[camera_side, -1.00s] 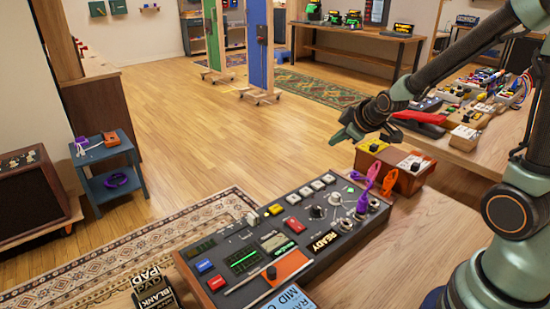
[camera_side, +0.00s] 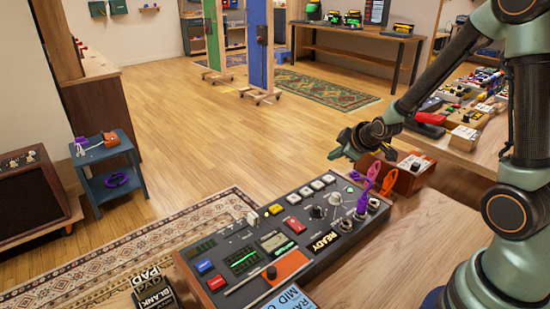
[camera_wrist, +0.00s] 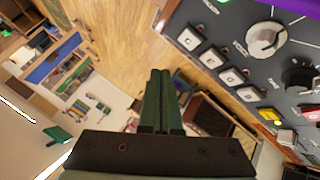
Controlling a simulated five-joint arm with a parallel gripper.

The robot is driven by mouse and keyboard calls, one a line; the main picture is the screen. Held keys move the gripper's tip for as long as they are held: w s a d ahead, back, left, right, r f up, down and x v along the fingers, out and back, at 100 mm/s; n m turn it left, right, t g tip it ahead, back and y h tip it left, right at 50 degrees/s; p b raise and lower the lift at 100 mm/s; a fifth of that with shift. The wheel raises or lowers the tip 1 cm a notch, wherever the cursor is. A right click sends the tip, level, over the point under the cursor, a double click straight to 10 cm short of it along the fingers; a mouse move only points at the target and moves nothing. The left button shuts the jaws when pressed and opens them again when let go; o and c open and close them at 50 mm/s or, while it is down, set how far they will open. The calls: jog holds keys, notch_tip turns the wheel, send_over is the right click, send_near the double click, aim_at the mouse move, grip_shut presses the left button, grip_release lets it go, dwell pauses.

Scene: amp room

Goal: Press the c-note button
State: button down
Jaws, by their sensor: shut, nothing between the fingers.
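A dark console with wooden ends (camera_side: 345,245) lies on the wooden table. A row of several white buttons (camera_side: 317,185) runs along its far edge. The same white buttons (camera_wrist: 212,58) show at the upper right of the wrist view. My gripper (camera_side: 336,156) is shut and empty, above and beyond the far right part of the console, apart from the buttons. In the wrist view its closed fingers (camera_wrist: 160,74) lie to the left of the button row, with floor behind them.
Knobs (camera_wrist: 266,40) and purple and orange cables (camera_side: 372,172) stand up at the console's right end. A wooden box with switches (camera_side: 405,176) stands just behind it, near my gripper. A yellow button (camera_side: 276,209) and a red one (camera_side: 294,224) lie left of the white row.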

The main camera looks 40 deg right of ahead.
aim_at(332, 180)
jog(key=shift+f, duration=2.2)
jog(key=shift+f, duration=0.1)
jog(key=shift+f, duration=0.3)
dwell(0.3)
jog(key=shift+f, duration=0.5)
dwell(0.7)
dwell(0.3)
jog(key=shift+r, duration=0.9)
jog(key=shift+r, duration=0.15)
jog(key=shift+r, duration=2.35)
